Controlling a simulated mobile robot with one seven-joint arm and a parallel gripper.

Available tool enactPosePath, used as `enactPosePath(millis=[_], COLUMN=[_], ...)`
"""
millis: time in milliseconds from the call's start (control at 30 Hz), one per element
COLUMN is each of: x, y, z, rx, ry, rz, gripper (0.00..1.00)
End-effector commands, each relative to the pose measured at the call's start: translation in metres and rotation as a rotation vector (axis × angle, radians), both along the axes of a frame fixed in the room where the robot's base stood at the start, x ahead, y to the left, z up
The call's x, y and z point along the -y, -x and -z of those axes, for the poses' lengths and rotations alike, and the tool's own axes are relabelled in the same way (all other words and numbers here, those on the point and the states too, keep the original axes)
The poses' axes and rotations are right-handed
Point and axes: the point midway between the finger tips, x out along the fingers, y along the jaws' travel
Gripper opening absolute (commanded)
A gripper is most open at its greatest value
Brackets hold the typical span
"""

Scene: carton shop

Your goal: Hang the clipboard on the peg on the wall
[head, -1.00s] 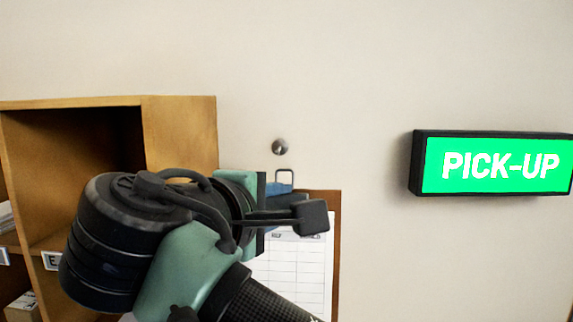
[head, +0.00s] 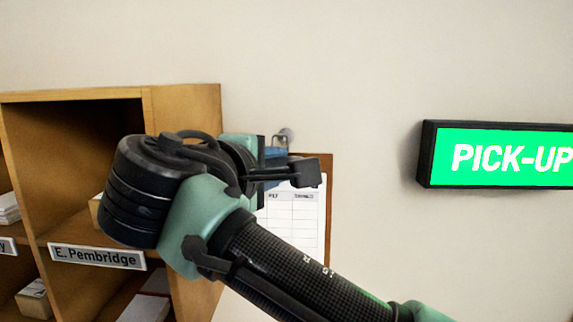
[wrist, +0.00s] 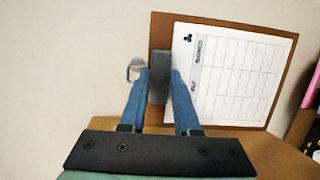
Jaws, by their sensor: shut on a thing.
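The clipboard is a brown board with a white printed form; it hangs upright from my gripper close to the wall in the head view (head: 328,215) and fills the upper right of the wrist view (wrist: 275,75). My gripper (wrist: 160,82) is shut on the clipboard's grey clip, between blue fingers. In the head view my gripper (head: 283,165) partly hides the clipboard's top. The round metal peg (head: 288,133) shows just above the fingers, with the clipboard's wire loop (head: 278,142) overlapping it. The loop also shows in the wrist view (wrist: 135,69). Whether it is around the peg, I cannot tell.
A wooden pigeonhole shelf (head: 185,110) with name labels stands close to the left of my gripper. A lit green PICK-UP sign (head: 500,157) sticks out from the wall at right. The wall between sign and clipboard is bare.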

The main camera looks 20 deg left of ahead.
Motion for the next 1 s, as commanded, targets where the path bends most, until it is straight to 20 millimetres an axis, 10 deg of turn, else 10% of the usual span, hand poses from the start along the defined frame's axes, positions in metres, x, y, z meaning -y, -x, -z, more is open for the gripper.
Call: enactPosePath(millis=[1000], x=[-0.015], y=[-0.053], z=[0.011], rx=[0.001], ry=[-0.001], rz=[-0.001], gripper=[0.0])
